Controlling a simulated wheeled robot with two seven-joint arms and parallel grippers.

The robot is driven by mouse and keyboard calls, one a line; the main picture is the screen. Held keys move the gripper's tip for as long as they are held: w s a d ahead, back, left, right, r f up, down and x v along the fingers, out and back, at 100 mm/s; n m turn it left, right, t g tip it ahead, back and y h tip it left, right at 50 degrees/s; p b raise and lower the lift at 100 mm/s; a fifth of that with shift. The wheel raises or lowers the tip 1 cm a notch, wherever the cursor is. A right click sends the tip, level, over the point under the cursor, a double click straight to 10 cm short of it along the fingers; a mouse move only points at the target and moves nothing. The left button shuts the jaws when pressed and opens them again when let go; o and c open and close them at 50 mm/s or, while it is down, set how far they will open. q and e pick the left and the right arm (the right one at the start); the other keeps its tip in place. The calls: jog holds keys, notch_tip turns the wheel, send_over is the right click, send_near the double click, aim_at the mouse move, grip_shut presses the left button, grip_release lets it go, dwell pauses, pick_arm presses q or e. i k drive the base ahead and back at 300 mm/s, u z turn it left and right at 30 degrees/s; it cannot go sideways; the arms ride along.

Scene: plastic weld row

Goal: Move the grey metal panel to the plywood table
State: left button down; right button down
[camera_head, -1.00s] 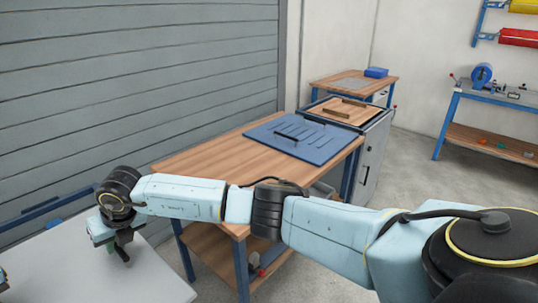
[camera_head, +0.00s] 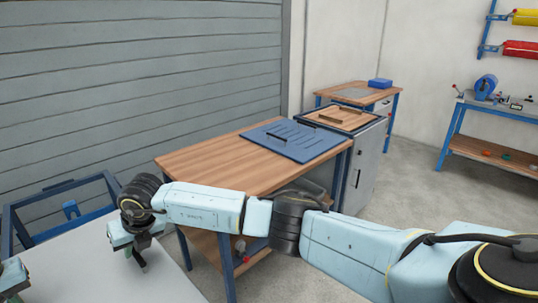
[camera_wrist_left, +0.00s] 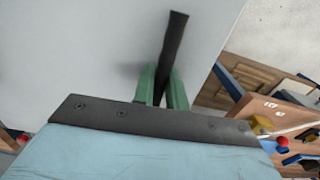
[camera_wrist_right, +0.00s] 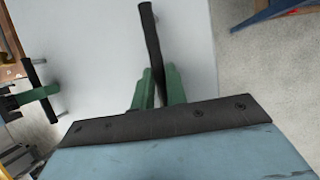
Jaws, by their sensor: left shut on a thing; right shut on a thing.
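The grey metal panel (camera_head: 85,265) is a flat pale sheet at the lower left of the head view, cut off by the frame. My right gripper (camera_head: 138,254) is shut on a dark bar handle on it; the right wrist view shows the green fingers (camera_wrist_right: 158,92) around this handle. My left gripper (camera_head: 12,280), partly cut off at the left edge, is shut on another dark handle, clear in the left wrist view (camera_wrist_left: 163,88). A wood-topped table (camera_head: 212,160), likely the plywood table, stands beyond my right arm. The panel is apart from it.
A blue slotted panel (camera_head: 300,145) with dark handles covers the right end of the wooden table. A grey cabinet (camera_head: 368,165) with a wooden board stands behind it. The table's left part is bare. An open blue frame (camera_head: 38,198) stands at the left.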

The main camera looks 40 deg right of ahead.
aim_at(229, 166)
jog(key=k, duration=0.15)
jog(key=z, duration=2.8)
jog(key=i, duration=1.95)
jog(key=u, duration=2.15)
